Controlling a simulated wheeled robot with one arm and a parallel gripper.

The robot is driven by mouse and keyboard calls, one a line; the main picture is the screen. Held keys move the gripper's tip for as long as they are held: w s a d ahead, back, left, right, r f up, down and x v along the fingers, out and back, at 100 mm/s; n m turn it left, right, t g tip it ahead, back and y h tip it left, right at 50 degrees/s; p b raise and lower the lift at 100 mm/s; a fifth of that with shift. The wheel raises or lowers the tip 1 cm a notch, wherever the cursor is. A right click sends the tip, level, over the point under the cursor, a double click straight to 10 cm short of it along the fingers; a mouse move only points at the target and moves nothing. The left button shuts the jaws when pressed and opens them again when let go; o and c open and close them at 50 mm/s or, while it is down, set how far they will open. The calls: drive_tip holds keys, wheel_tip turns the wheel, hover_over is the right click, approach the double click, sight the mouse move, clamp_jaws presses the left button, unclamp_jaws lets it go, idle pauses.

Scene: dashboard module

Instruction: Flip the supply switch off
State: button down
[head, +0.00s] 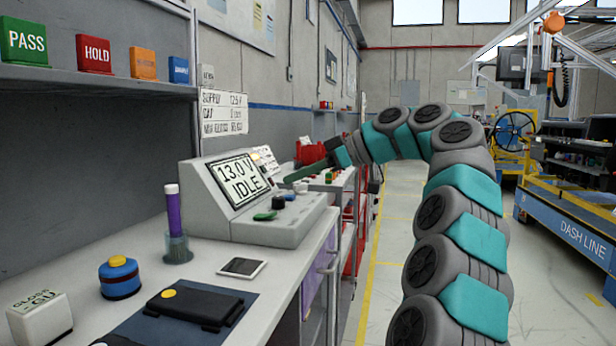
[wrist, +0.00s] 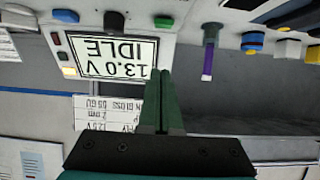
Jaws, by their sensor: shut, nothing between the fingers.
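The grey supply unit (head: 235,232) stands on the bench, and its display (head: 238,178) reads 13.0 V IDLE. Its sloped front carries a green control (head: 265,216), a black knob (head: 278,202) and a blue control (head: 289,196). The upside-down wrist view shows the green control (wrist: 163,21), black knob (wrist: 115,22), blue control (wrist: 65,16) and a small dark red switch-like part (wrist: 55,38) beside the display. I cannot tell which is the supply switch or read its position. My gripper (head: 288,180) is shut and empty, beside the unit's right side; its green fingers (wrist: 163,74) touch nothing I can make out.
A shelf (head: 100,85) with coloured blocks hangs above.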

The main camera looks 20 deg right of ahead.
hover_over(281, 221)
drive_tip(key=a, duration=0.1)
drive_tip(key=f, duration=0.3)
drive_tip(key=shift+w, duration=0.35)
drive_tip(key=shift+s+d+f, duration=0.1)
drive_tip(key=shift+d+f, duration=0.05)
drive_tip(key=shift+f, duration=0.7)
drive_tip(key=shift+s+d+f, duration=0.1)
drive_tip(key=shift+d+f, duration=0.05)
drive_tip(key=shift+f, duration=0.65)
drive_tip(key=f+y+b, duration=0.1)
drive_tip(key=f+b, duration=0.1)
drive_tip(key=b, duration=0.2)
drive_tip(key=shift+s+d+t, duration=0.1)
drive_tip(key=shift+s+t, duration=0.05)
drive_tip(key=shift+t, duration=0.25)
drive_tip(key=shift+d+r, duration=0.1)
drive_tip(key=shift+r, duration=0.5)
drive_tip(key=shift+r+p, duration=0.35)
drive_tip(key=shift+r, duration=0.3)
